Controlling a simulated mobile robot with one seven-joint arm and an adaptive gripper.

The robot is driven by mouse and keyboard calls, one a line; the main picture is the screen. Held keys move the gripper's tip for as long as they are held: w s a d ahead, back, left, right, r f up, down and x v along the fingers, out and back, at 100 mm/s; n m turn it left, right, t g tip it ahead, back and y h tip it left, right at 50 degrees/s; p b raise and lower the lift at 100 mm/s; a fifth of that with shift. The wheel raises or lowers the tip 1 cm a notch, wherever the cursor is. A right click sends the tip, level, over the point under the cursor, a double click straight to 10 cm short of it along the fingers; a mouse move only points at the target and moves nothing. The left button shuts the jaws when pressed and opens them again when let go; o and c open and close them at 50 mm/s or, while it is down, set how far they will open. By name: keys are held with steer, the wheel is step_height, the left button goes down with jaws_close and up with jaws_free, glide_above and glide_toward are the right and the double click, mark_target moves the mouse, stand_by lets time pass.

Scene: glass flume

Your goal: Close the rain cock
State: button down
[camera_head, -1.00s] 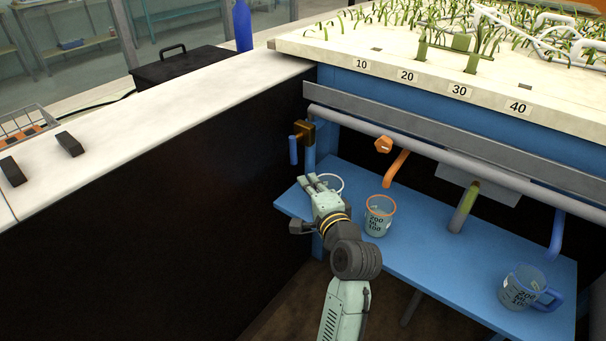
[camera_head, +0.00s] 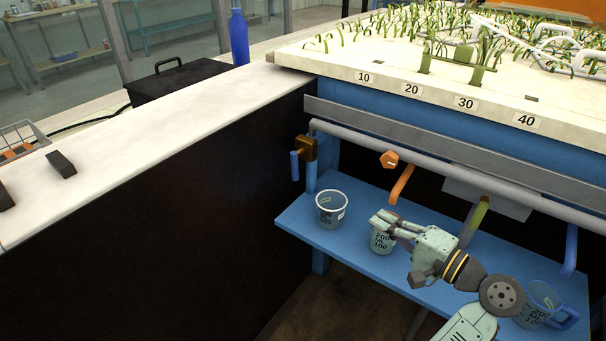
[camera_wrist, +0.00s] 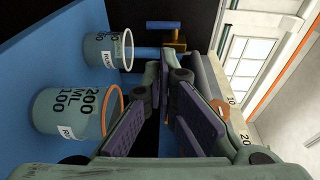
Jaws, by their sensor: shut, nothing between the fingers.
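A brass cock (camera_head: 306,148) sits at the left end of the grey pipe under the flume. Its blue lever (camera_head: 295,166) hangs down, alongside the short blue spout below the cock. In the wrist view the brass body (camera_wrist: 177,43) and blue lever (camera_wrist: 160,25) show beyond the fingertips, sideways. My gripper (camera_head: 378,220) is shut and empty, at the middle beaker (camera_head: 380,243) and partly covering it, to the right of and lower than the cock. Its fingers (camera_wrist: 166,62) also show in the wrist view, apart from the lever. No label on the cock is readable.
A beaker (camera_head: 331,211) stands below the cock on the blue shelf (camera_head: 300,228). An orange knob and spout (camera_head: 389,160), a green spout (camera_head: 478,215) and a blue spout (camera_head: 571,250) hang further right. A dark-sided bench (camera_head: 200,200) bounds the left.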

mark_target(297, 171)
steer(key=p+x, duration=0.4)
steer(key=x, duration=1.9)
steer(key=shift+w+a+p, duration=0.15)
steer(key=shift+w+p, duration=0.05)
steer(key=shift+p, duration=0.1)
steer(key=shift+f, duration=0.1)
steer(key=shift+w+a+f+b, duration=0.25)
steer(key=shift+f+b, duration=0.05)
steer(key=shift+b, duration=0.55)
steer(key=shift+w+a+t, duration=0.1)
steer(key=shift+t, duration=0.2)
steer(key=shift+r+y, duration=0.3)
